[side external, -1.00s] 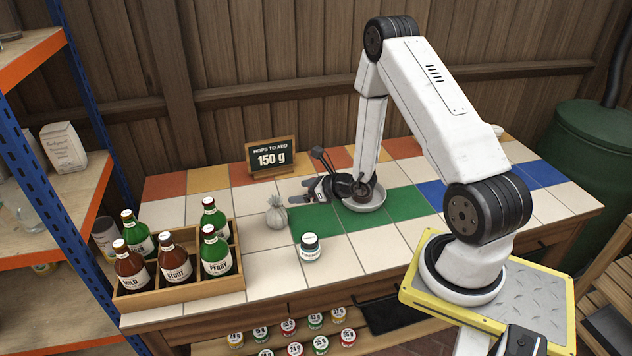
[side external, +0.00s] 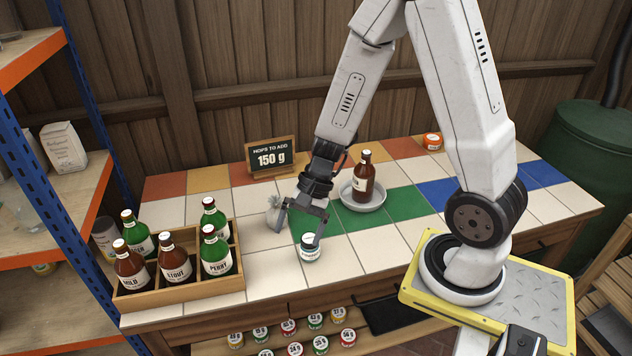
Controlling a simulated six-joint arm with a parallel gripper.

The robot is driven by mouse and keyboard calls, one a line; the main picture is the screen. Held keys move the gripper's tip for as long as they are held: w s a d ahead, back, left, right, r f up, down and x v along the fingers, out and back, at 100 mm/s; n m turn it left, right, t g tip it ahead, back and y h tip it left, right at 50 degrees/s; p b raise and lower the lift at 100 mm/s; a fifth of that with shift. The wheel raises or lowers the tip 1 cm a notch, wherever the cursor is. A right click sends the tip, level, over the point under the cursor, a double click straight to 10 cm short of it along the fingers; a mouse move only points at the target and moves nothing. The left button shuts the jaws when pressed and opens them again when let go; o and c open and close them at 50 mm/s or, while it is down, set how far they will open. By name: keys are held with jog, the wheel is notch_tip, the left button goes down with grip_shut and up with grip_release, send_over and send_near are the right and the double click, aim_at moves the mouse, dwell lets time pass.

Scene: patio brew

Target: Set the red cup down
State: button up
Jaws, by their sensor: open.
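I see no red cup in this view. My gripper (side external: 298,234) is open and points down over the front middle of the tiled table. Nothing shows between the fingers. An orange jar (side external: 432,142) with a white label stands at the back right of the table.
A brown bottle (side external: 363,180) stands upright in a round grey dish (side external: 350,202) right of my gripper. A wooden crate (side external: 180,292) of bottles stands at the left. A "150 g" sign (side external: 271,158) stands at the back. White tiles at the front right are bare.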

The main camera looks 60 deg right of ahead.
notch_tip(320, 180, up, 6)
jog(key=s+n+t+h, duration=0.1)
jog(key=n+h, duration=0.5)
jog(key=n, duration=0.7)
jog(key=shift+s+d+t, duration=0.3)
jog(key=shift+s+d, duration=0.05)
jog(key=shift+s, duration=0.2)
jog(key=shift+f, duration=0.1)
